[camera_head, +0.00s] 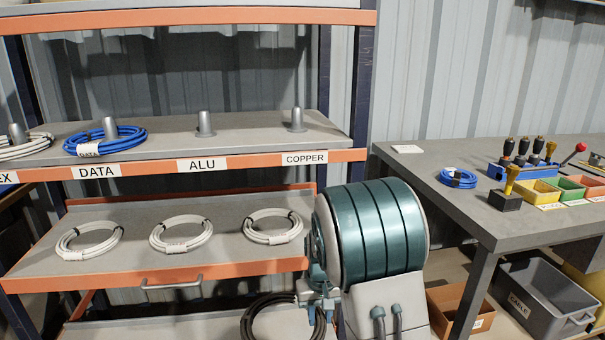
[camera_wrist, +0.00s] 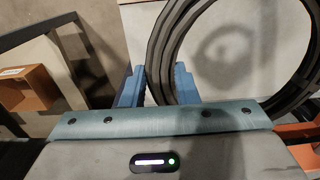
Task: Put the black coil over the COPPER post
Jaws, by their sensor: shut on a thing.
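The black coil (camera_head: 248,318) hangs from my gripper (camera_head: 318,299), low in front of the rack and below the middle shelf. In the wrist view my gripper (camera_wrist: 157,84) has its blue fingers on either side of the black coil's rim (camera_wrist: 158,52). The coil's far edge runs out of that frame. The COPPER post (camera_head: 297,120) is a short grey upright peg on the upper shelf at the right, bare, above the COPPER label (camera_head: 304,158). It stands higher than my gripper and the coil. My arm hides part of the coil's right side.
The ALU post (camera_head: 205,125) is bare. A blue coil (camera_head: 128,136) is around the DATA post (camera_head: 110,128). White coils (camera_head: 181,234) lie on the middle shelf. A dark rack upright (camera_head: 360,85) stands right of COPPER. A workbench (camera_head: 420,168) is at right.

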